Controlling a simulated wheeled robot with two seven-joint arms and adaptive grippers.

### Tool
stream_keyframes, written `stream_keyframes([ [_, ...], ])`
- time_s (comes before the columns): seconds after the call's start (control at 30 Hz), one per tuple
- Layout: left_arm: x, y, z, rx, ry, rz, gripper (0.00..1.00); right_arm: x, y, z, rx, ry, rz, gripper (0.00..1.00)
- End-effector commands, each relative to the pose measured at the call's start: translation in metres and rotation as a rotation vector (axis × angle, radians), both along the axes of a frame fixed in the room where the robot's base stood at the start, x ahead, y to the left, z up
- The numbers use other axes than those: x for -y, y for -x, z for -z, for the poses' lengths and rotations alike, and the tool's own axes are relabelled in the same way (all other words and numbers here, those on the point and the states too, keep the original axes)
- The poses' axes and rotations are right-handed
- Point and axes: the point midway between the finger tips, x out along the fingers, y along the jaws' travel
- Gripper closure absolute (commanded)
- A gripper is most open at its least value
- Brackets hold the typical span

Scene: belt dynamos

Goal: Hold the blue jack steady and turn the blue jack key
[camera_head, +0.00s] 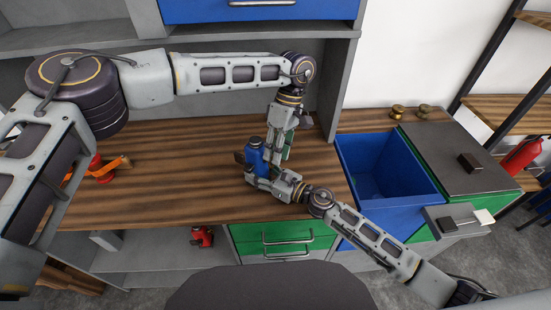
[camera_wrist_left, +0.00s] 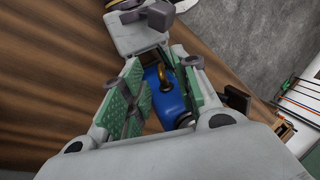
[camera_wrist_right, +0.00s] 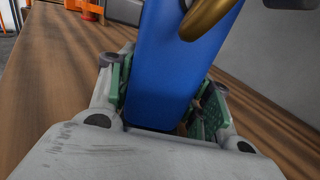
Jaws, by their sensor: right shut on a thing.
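The blue jack (camera_head: 256,160) stands near the front edge of the wooden worktop, seen close in the right wrist view (camera_wrist_right: 175,65). My right gripper (camera_head: 260,179) is shut on its lower body. My left gripper (camera_head: 284,150) points down just right of the jack. In the left wrist view its green-padded fingers (camera_wrist_left: 160,98) are apart, with the blue jack (camera_wrist_left: 170,100) seen between and beyond them. A curved brass-coloured part (camera_wrist_left: 165,78), perhaps the key, shows at the jack; it also shows in the right wrist view (camera_wrist_right: 207,16). I cannot tell whether the left fingers touch it.
An orange and red device (camera_head: 100,168) stands on the worktop at left. An open blue bin (camera_head: 385,165) is at right, beside a dark top with two brass knobs (camera_head: 410,111) behind. A red jack-like object (camera_head: 202,237) sits on the shelf below.

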Motion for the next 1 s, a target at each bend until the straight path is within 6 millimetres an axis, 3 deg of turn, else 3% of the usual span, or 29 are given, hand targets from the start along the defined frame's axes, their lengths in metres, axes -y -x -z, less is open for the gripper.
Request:
stream_keyframes([
  [0.23,-0.005,0.006,0.020,0.001,-0.001,-0.001,0.70,0.000,0.000,0.002,-0.003,0.002,0.000,1.00],
  [0.63,-0.006,0.007,0.024,0.000,0.000,-0.001,0.70,0.000,0.000,0.002,-0.002,0.002,0.000,1.00],
  [0.87,-0.005,0.007,0.024,0.000,0.000,-0.001,0.98,0.000,0.000,0.002,-0.002,0.002,0.000,1.00],
  [1.0,-0.005,0.007,0.024,0.000,0.000,-0.001,1.00,0.000,0.000,0.002,-0.002,0.002,0.000,1.00],
])
